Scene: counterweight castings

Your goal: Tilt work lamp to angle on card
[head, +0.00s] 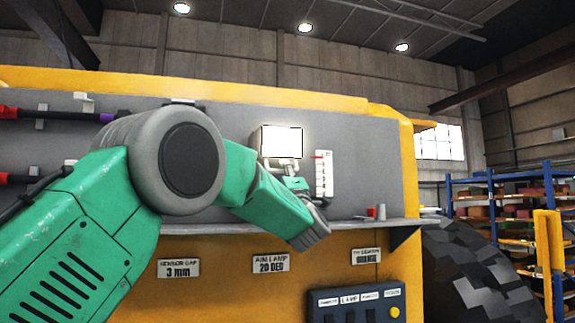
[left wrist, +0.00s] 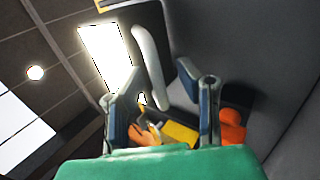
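The work lamp (head: 281,142) is a lit, bright white rectangular panel on the grey board, with a pale bracket (head: 287,168) below it. The card (head: 270,263) below the shelf reads "AIM LAMP 20 DEG". My left gripper (head: 317,229) is just below and right of the lamp, partly hidden by its own wrist. In the left wrist view its fingers (left wrist: 163,105) stand apart with a gap between them. The lamp's bright face (left wrist: 106,57) and a pale curved bar (left wrist: 150,68) lie beyond the fingertips. Contact cannot be told. My right gripper is not in view.
A white scale strip (head: 323,174) with red marks is right of the lamp. The shelf (head: 345,227) carries a red cup (head: 371,212) and small items. A blue control box (head: 355,305) sits below. Orange and yellow parts (left wrist: 178,132) show behind the fingers.

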